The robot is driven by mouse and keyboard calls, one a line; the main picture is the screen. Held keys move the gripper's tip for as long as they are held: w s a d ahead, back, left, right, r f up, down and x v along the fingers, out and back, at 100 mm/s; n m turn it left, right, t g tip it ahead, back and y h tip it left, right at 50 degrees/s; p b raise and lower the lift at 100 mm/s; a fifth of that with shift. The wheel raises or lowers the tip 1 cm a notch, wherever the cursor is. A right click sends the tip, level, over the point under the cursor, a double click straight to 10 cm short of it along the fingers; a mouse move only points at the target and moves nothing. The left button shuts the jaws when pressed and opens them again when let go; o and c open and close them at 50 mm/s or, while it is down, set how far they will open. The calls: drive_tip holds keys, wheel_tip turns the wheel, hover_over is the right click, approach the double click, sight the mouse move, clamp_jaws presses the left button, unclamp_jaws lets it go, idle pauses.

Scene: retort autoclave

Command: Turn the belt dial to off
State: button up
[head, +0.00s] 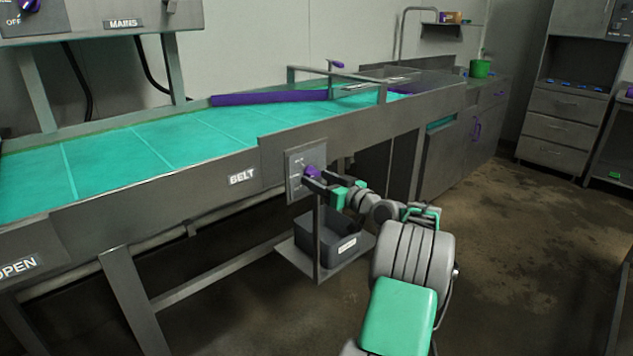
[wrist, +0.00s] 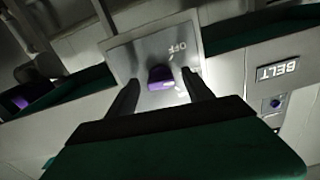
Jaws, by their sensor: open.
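The belt dial is a purple knob (head: 312,171) on a grey plate (head: 293,178) on the conveyor's side, right of the BELT label (head: 242,176). In the wrist view the knob (wrist: 160,77) sits on its plate (wrist: 135,50) with the word OFF (wrist: 178,48) beside it. My gripper (head: 310,180) is at the dial in the head view. In the wrist view its two dark fingers (wrist: 162,90) are apart, one on each side of the knob. I cannot tell whether either finger touches it.
The conveyor's teal belt (head: 110,150) runs above the dial. A dark labelled bin (head: 330,238) stands on a low shelf below my gripper. The floor (head: 530,240) at the right is clear.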

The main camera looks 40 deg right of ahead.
drive_tip(key=shift+w, duration=0.45)
clamp_jaws()
idle(0.3)
